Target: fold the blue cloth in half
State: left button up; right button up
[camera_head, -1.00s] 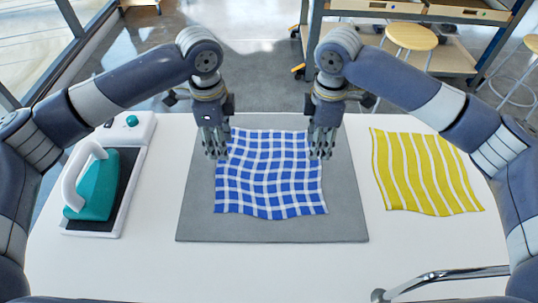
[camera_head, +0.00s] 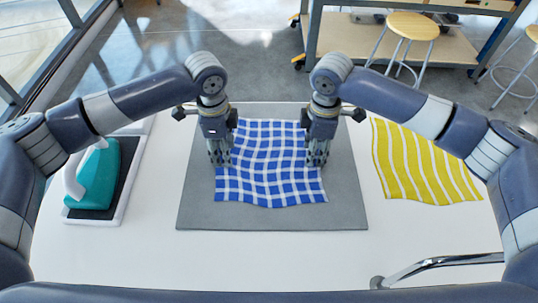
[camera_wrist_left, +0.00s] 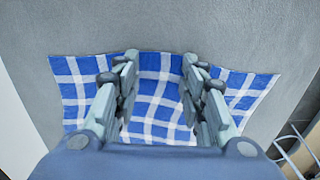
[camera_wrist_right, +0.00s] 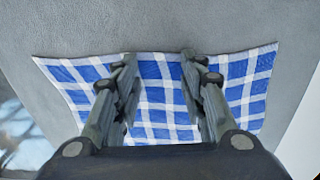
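The blue and white checked cloth (camera_head: 268,185) lies spread out, slightly wavy, on the grey mat (camera_head: 345,215). It also shows in the left wrist view (camera_wrist_left: 158,95) and the right wrist view (camera_wrist_right: 160,95). My left gripper (camera_head: 220,158) is over the cloth's left side, its fingers apart in the left wrist view (camera_wrist_left: 159,60). My right gripper (camera_head: 317,160) is over the right side, its fingers also apart in the right wrist view (camera_wrist_right: 158,60). Cloth shows between both finger pairs. I cannot tell whether the fingertips touch it. The grippers hide parts of its side edges.
A yellow striped cloth (camera_head: 420,165) lies on the white table (camera_head: 140,255) at the right. A teal iron (camera_head: 95,180) stands on its base at the left. A metal bar (camera_head: 440,262) crosses the near right. The mat's near strip is clear.

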pick_arm(q)
jog(key=shift+f, duration=0.15)
pick_arm(e)
jog(key=shift+f, duration=0.1)
pick_arm(q)
jog(key=shift+s, duration=0.1)
jog(key=c, duration=0.8)
pick_arm(e)
jog(key=shift+s, duration=0.1)
jog(key=c, duration=0.8)
pick_arm(q)
jog(key=shift+f, duration=0.1)
grip_shut()
pick_arm(e)
jog(key=shift+f, duration=0.15)
grip_shut()
jog(key=shift+s, duration=0.1)
